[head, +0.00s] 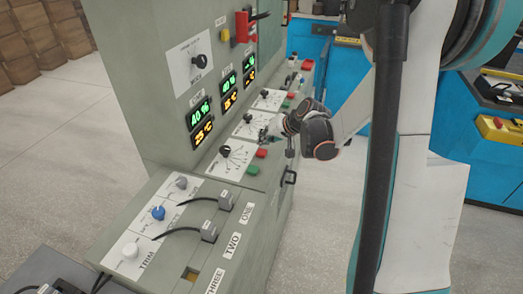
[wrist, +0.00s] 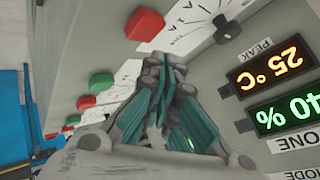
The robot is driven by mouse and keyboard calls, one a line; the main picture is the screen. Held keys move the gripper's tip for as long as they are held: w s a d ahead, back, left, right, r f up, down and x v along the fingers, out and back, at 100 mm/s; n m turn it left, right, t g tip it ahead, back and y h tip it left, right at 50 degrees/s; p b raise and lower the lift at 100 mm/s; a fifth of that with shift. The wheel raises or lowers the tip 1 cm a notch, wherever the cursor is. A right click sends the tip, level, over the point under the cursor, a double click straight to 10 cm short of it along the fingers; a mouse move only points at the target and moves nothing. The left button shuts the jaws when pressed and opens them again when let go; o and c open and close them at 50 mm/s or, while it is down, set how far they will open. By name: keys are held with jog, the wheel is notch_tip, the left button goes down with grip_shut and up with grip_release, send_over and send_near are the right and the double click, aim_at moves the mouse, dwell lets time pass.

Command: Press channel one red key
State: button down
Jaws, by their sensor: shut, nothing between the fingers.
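The channel one red key (head: 261,153) is on the nearest dial panel of the grey-green cabinet. A green key (head: 253,169) sits just in front of it. In the wrist view the red key (wrist: 144,25) is near the top, beside a black dial (wrist: 228,28); the display marked ONE (wrist: 285,90) appears upside down at right. My gripper (head: 266,137) is just beyond the red key, over the middle panel, whose keys it hides. Its fingers (wrist: 162,62) are closed together and empty, with a visible gap to the red key in the wrist view.
Other green (wrist: 101,82) and red keys (wrist: 86,101) run in a row away from the nearest panel. A lower ledge (head: 150,212) carries knobs and plugged cables. Blue benches (head: 468,150) stand at right. The floor in front of the cabinet (head: 325,235) is bare.

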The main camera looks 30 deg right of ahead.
aim_at(263, 150)
jog(key=shift+r+p, duration=1.15)
jog(key=shift+r, duration=0.85)
